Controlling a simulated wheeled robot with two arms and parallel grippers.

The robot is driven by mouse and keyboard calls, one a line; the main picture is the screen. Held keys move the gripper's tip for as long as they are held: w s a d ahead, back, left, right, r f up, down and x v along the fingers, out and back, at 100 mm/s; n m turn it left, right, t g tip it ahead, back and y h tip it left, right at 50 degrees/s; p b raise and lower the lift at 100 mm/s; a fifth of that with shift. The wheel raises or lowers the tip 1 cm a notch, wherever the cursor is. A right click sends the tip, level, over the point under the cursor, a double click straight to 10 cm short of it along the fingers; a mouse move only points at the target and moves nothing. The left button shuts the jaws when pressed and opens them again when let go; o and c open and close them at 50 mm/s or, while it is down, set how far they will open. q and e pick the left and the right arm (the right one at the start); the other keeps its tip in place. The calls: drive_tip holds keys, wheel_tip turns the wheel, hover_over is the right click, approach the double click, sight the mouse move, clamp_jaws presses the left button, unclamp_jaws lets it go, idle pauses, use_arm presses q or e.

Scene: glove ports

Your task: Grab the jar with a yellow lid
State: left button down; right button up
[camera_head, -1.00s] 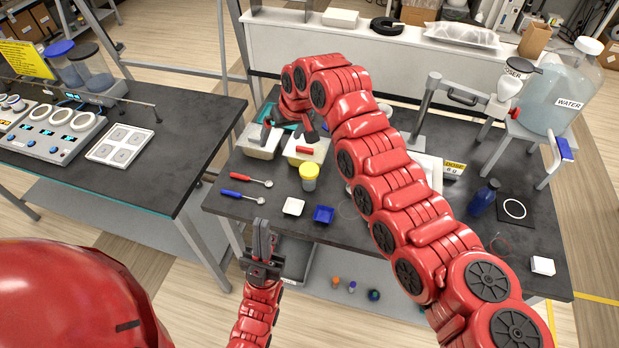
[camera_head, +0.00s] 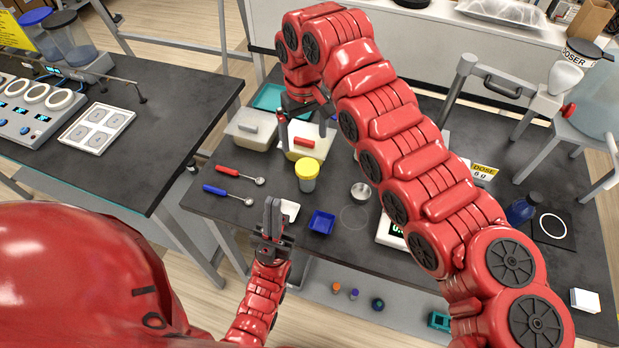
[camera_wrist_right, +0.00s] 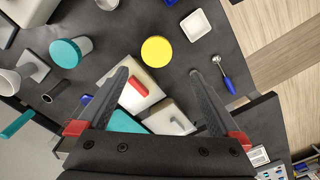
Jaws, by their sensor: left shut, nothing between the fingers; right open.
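The jar with a yellow lid (camera_head: 308,176) stands upright on the dark table, in front of two pale bins. Its lid also shows in the right wrist view (camera_wrist_right: 157,51), just past and between the fingertips. My right gripper (camera_head: 303,128) is open above the bins, behind the jar, with nothing between its fingers; the wrist view also shows it open (camera_wrist_right: 158,72). My left gripper (camera_head: 272,206) is shut and empty, pointing up at the table's front edge, beside the white dish.
A white square dish (camera_head: 290,210) and a blue tray (camera_head: 322,222) lie in front of the jar. Red-handled (camera_head: 240,174) and blue-handled (camera_head: 228,194) spoons lie to its left. A metal cup (camera_head: 361,191) stands to its right. A teal-lidded container (camera_wrist_right: 70,52) shows in the wrist view.

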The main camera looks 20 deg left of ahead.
drive_tip(key=p, duration=0.2)
hover_over(305, 168)
drive_tip(key=f, duration=0.4)
drive_tip(key=shift+s+f, duration=0.2)
drive_tip(key=shift+s, duration=0.05)
drive_tip(key=f, duration=0.6)
drive_tip(key=shift+w, duration=0.25)
drive_tip(key=shift+f+b, duration=0.35)
drive_tip(key=shift+f, duration=0.2)
drive_tip(key=f+p, duration=0.3)
drive_tip(key=f, duration=0.1)
drive_tip(key=shift+w+d, duration=0.2)
drive_tip(key=shift+w, duration=0.05)
drive_tip(key=shift+f, duration=0.7)
drive_tip(key=shift+c, duration=0.2)
drive_tip(key=c, duration=1.5)
drive_tip(key=shift+o, duration=0.2)
